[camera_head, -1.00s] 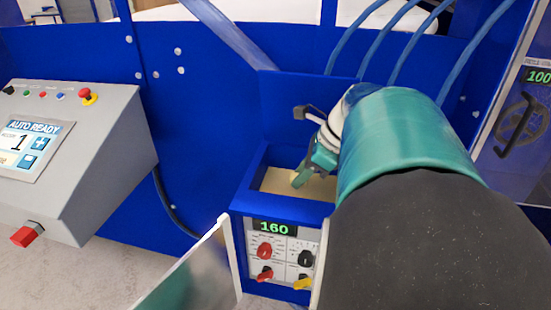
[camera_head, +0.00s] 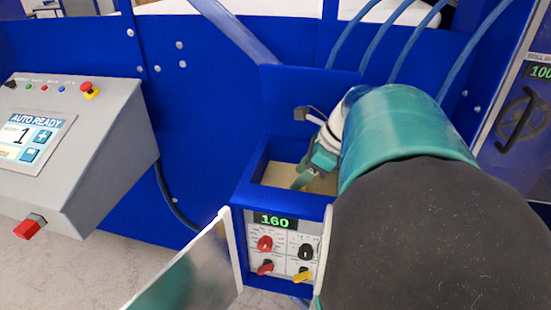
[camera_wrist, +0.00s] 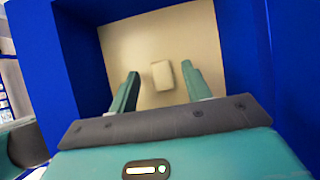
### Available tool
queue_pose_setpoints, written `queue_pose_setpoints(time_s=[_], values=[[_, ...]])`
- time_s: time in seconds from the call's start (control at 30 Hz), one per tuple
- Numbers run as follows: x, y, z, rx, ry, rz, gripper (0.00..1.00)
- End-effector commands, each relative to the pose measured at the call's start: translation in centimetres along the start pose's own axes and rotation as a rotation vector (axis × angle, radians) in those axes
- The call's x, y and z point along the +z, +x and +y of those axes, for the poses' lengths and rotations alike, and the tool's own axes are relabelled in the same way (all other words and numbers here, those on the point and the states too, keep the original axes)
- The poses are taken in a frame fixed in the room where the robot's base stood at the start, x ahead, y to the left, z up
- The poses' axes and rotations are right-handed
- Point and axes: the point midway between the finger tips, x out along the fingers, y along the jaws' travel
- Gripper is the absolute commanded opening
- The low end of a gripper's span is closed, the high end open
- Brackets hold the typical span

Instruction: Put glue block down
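The glue block (camera_wrist: 162,75) is a small pale cream block. In the wrist view it lies on the cream floor or glue surface (camera_wrist: 190,30) inside the blue box. My gripper (camera_wrist: 158,83) is open, with one teal finger on each side of the block. A gap shows between each finger and the block. In the head view my gripper (camera_head: 303,183) reaches down into the blue box (camera_head: 310,205); the block cannot be made out there.
The blue box walls (camera_wrist: 85,60) surround my gripper closely. A control panel (camera_head: 283,255) reading 160 is on the box front. A grey console (camera_head: 75,150) stands at left. Blue hoses (camera_head: 385,45) hang behind, and a hinged panel (camera_head: 185,275) stands in front.

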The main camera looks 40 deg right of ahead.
Motion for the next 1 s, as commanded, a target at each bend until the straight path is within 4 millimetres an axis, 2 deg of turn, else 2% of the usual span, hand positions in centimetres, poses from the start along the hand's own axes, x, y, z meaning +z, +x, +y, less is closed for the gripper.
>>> queue_pose_setpoints(time_s=[0.27, 0.37, 0.8, 1.0], values=[[0.0, -0.1, 0.0, 0.000, 0.000, 0.000, 0.48], [0.4, -0.7, -0.1, -0.002, 0.000, 0.000, 0.48], [0.6, -7.7, -0.1, -0.002, -0.001, 0.000, 0.48], [0.6, -8.6, 0.0, 0.000, 0.001, 0.001, 0.48]])
